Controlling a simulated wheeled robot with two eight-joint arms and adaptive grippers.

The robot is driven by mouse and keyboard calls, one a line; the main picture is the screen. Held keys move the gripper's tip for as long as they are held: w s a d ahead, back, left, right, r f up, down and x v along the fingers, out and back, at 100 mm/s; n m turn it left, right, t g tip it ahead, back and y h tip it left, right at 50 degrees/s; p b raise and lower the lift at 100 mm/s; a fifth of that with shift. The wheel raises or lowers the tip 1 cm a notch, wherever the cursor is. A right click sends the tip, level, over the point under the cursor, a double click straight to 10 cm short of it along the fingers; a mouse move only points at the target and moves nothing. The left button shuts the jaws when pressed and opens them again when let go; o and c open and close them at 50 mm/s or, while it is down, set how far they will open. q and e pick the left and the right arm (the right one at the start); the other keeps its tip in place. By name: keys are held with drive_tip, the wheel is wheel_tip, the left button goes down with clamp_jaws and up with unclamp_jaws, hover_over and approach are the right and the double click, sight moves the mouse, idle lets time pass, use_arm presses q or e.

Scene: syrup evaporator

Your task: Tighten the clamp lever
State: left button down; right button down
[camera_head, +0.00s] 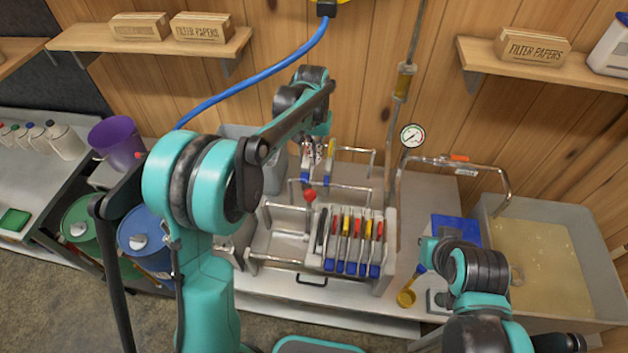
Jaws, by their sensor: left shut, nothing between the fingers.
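The clamp lever shows by its red ball knob (310,195), which stands on the metal frame of the filter press (273,243). The knob is left of a row of upright plates (350,240) with coloured tops and blue feet. My left arm reaches over from the left and bends down behind the press. My left gripper (313,160) is shut and empty, beyond the knob and apart from it; its fingertips are hard to make out against the plates there.
A pressure gauge (412,135) and pipe rise behind the press. A steel pan of amber liquid (540,260) stands at the right. A yellow scoop (406,298) lies on the bench's front right. A purple bucket (117,143) and drums are at the left. A blue hose (262,77) hangs overhead.

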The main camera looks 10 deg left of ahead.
use_arm(q)
wheel_tip(320, 180, down, 10)
drive_tip(key=s, duration=0.2)
drive_tip(key=s+r, duration=0.1)
drive_tip(key=shift+s+r+b, duration=0.2)
drive_tip(key=shift+s+b, duration=0.1)
drive_tip(key=shift+s, duration=0.05)
drive_tip(key=shift+s, duration=0.15)
